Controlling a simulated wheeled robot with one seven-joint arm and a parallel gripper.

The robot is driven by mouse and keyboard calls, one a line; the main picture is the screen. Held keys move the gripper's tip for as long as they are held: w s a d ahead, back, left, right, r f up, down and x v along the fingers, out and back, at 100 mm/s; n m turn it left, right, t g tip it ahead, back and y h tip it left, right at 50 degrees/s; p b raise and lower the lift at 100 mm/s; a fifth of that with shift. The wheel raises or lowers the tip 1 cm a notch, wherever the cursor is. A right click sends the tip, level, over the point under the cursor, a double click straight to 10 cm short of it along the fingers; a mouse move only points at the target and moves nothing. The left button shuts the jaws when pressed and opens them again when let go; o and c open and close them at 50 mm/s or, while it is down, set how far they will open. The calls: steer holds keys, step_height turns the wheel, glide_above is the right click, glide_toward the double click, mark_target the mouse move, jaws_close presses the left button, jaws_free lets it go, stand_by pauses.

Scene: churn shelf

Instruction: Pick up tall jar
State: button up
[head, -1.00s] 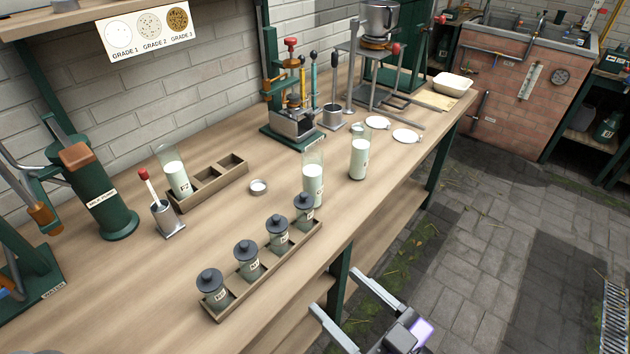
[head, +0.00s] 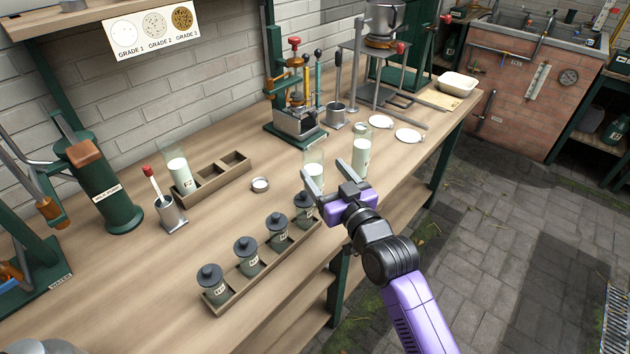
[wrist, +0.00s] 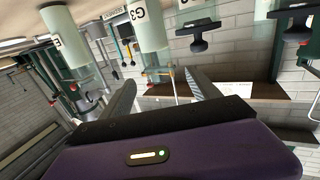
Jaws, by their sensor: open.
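Three tall glass jars of pale milk show in the head view. One (head: 313,172) stands mid-bench just beyond my gripper, partly hidden by it. Another (head: 361,158) stands to its right. The third (head: 179,172) stands in a wooden rack at left. My gripper (head: 328,176) is open and empty over the bench's front edge. The wrist view is turned nearly upside down. There a tall jar labelled G3 (wrist: 150,35) appears above and between the open fingers (wrist: 160,88), apart from them. Another tall jar (wrist: 68,45) appears at left.
Several small dark-lidded jars (head: 246,257) stand in a wooden tray (head: 262,268) left of my gripper. A small white-filled dish (head: 260,185) and white discs (head: 409,135) lie on the bench. A press (head: 296,120) and a stand (head: 384,75) occupy the back.

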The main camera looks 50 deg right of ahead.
mark_target(318, 162)
steer(key=p+x, duration=0.1)
steer(key=x, duration=0.5)
steer(key=shift+w+d+r, duration=0.1)
steer(key=shift+w+d, duration=0.15)
steer(key=shift+w, duration=0.1)
jaws_close()
